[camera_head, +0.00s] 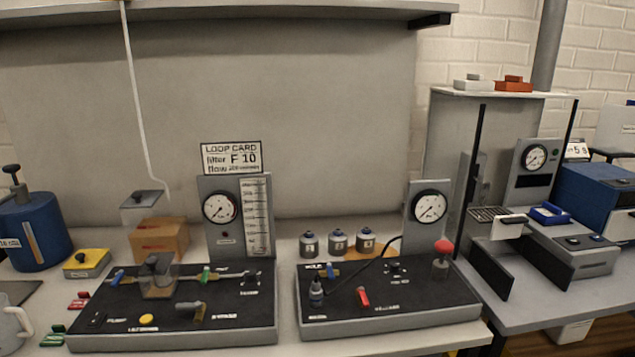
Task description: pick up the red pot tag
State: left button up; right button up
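Small red tags (78,301) lie on the left bench, left of the left black-topped panel. They look like two small pieces close together. I cannot tell which is the pot tag or read any marking on them. Small green tags (53,335) lie just in front of them, nearer the bench's front edge. I cannot make out either of my grippers in the head view, and nothing is seen touching the red tags.
A yellow box (87,263) and a blue canister (34,232) stand behind the tags. A white mug (10,332) is at the left edge. The left panel (175,338) borders the tags on the right. A second panel (390,314) stands further right. Little bare bench surrounds the tags.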

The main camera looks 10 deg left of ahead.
aim_at(85, 296)
jog(key=u, duration=1.8)
jog(key=i+j, duration=0.25)
jog(key=i+j+z, duration=0.1)
jog(key=i+j, duration=0.15)
jog(key=j, duration=0.15)
jog(key=i+j, duration=0.2)
jog(key=j, duration=0.15)
